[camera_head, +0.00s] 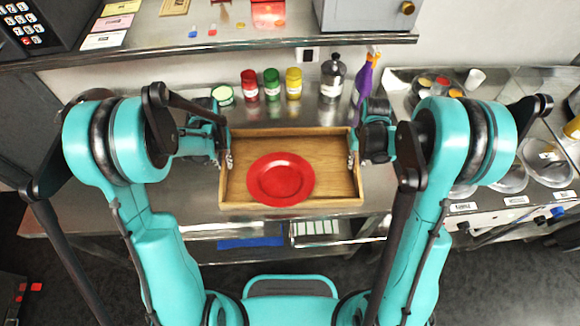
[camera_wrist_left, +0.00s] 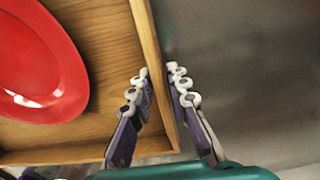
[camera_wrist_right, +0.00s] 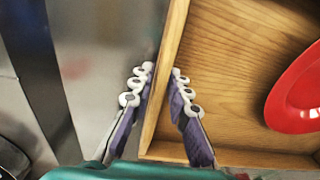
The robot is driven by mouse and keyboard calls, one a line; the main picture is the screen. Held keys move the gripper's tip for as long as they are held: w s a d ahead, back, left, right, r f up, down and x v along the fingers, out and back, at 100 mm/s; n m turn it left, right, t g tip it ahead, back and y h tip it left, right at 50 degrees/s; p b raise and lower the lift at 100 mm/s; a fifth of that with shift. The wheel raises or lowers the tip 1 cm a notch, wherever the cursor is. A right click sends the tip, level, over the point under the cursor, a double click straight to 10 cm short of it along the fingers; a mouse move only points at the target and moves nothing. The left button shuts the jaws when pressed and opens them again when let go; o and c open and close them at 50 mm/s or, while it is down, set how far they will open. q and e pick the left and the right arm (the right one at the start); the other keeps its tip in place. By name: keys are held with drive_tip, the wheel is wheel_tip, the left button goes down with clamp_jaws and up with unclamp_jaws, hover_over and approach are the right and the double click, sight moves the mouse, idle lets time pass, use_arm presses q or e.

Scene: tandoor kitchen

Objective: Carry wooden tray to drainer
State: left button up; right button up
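The wooden tray (camera_head: 340,136) lies level at the counter's middle, a red plate (camera_head: 280,180) resting inside it, left of centre. My left gripper (camera_head: 226,160) is at the tray's left wall, and my right gripper (camera_head: 354,158) is at its right wall. In the left wrist view, that gripper's fingers (camera_wrist_left: 162,85) straddle the wall closely, one inside and one outside. The right wrist view shows the same grip (camera_wrist_right: 162,85) on the other wall. I cannot tell whether the tray touches the counter. I cannot identify the drainer for certain.
Red, green and yellow jars (camera_head: 271,85), a steel bottle (camera_head: 332,78) and a purple bottle (camera_head: 365,80) stand behind the tray. A station with several clear bowls (camera_head: 508,178) is at right. A shelf (camera_head: 200,52) overhangs the back. Bare counter (camera_head: 195,185) shows at left.

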use_arm(q)
clamp_jaws()
use_arm(e)
clamp_jaws()
use_arm(q)
drive_tip(key=shift+r, duration=0.15)
use_arm(e)
drive_tip(key=shift+r, duration=0.15)
